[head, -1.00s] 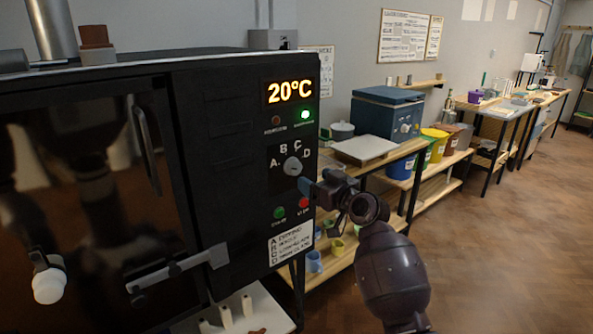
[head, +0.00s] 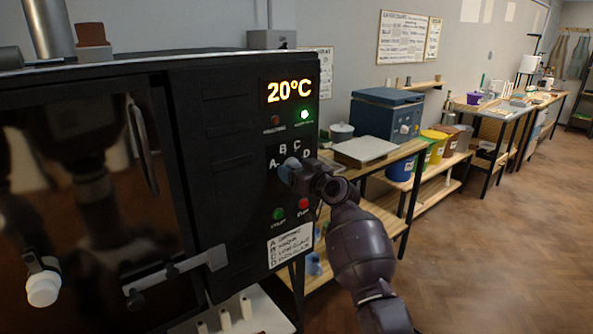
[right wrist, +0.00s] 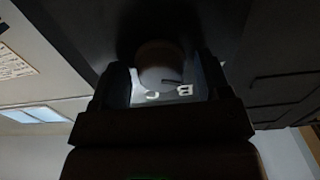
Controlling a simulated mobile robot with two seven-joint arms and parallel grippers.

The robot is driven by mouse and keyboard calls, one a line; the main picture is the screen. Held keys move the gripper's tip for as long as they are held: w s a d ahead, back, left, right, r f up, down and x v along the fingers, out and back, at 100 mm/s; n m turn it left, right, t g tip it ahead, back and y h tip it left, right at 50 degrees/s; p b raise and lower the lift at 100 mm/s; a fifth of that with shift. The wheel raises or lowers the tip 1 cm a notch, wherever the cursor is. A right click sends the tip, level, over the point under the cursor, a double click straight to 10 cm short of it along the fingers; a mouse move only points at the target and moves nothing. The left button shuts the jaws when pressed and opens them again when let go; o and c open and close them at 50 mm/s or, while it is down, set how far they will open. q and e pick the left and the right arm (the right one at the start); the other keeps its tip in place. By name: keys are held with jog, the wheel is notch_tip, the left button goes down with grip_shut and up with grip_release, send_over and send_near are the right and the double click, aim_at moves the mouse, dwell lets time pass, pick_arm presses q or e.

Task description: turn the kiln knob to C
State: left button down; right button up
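The kiln knob (head: 291,163) is a small grey dial on the black kiln's front panel, with the letters A, B, C and D (head: 307,155) in an arc around it. My right gripper (head: 288,173) is at the knob and hides much of it in the head view. In the right wrist view the round knob (right wrist: 160,62) sits between the two fingers of my right gripper (right wrist: 164,80), with a gap visible beside it, so the gripper looks open around it. Which letter the knob points to is not clear. My left gripper is not in view.
The panel has a display (head: 289,91) reading 20°C, a lit green lamp (head: 305,114), a green button (head: 279,214) and a red button (head: 304,203) just below my gripper. A door latch (head: 178,275) is at lower left. Wooden shelves (head: 385,212) stand right of the kiln.

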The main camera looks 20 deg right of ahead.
jog(key=c, duration=0.7)
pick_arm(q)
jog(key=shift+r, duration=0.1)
pick_arm(e)
jog(key=shift+m, duration=0.3)
pick_arm(q)
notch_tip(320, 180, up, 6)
jog(key=p, duration=0.6)
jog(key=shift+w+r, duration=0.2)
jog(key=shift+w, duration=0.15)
pick_arm(e)
jog(key=shift+m, duration=8.5)
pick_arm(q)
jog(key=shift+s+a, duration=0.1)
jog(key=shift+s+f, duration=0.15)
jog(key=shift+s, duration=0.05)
